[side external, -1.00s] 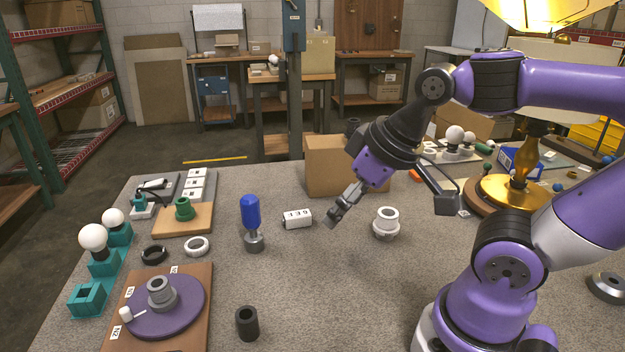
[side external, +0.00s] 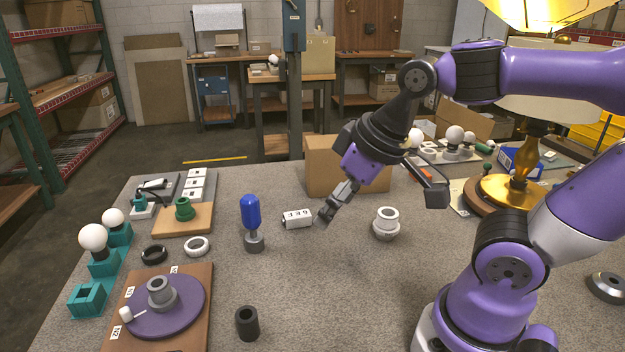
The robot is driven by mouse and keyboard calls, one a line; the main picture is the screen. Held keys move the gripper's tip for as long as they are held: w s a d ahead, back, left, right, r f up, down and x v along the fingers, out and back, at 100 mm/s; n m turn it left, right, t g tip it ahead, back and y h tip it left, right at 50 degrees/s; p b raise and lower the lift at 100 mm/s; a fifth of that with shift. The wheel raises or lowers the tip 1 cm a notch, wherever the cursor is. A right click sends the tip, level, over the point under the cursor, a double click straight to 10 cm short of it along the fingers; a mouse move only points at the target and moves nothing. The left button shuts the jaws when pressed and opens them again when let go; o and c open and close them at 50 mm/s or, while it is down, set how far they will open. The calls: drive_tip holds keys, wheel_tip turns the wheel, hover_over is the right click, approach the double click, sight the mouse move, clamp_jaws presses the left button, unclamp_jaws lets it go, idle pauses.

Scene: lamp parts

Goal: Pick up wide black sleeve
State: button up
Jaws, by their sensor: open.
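A black sleeve (side external: 248,328), a short hollow cylinder, stands upright on the grey table near its front edge. A flatter black ring (side external: 154,256) lies farther left. My gripper (side external: 326,216) is in the air near the middle of the table, angled down to the left. It is open and seems empty, though the gap between its fingers is hard to make out at this size. It is well above and to the right of the black sleeve in the picture, apart from it.
A blue-topped part (side external: 250,217) stands upright between the ring and my gripper. A white labelled block (side external: 297,219) and a white socket (side external: 386,224) are near the gripper. A purple disc (side external: 190,317) lies left of the sleeve. The table right of the sleeve is clear.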

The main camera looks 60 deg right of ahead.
drive_tip(key=w+a+f+n+g, duration=0.2)
drive_tip(key=w+a+g, duration=0.1)
drive_tip(key=w+a, duration=0.25)
drive_tip(key=n+g, duration=0.2)
hover_over(246, 313)
wheel_tip(246, 313, down, 4)
drive_tip(key=shift+s+f, duration=0.1)
drive_tip(key=shift+s, duration=0.05)
wheel_tip(246, 313, down, 5)
drive_tip(key=shift+a+r, duration=0.15)
wheel_tip(246, 313, down, 6)
drive_tip(key=shift+r, duration=0.1)
drive_tip(key=c, duration=1.2)
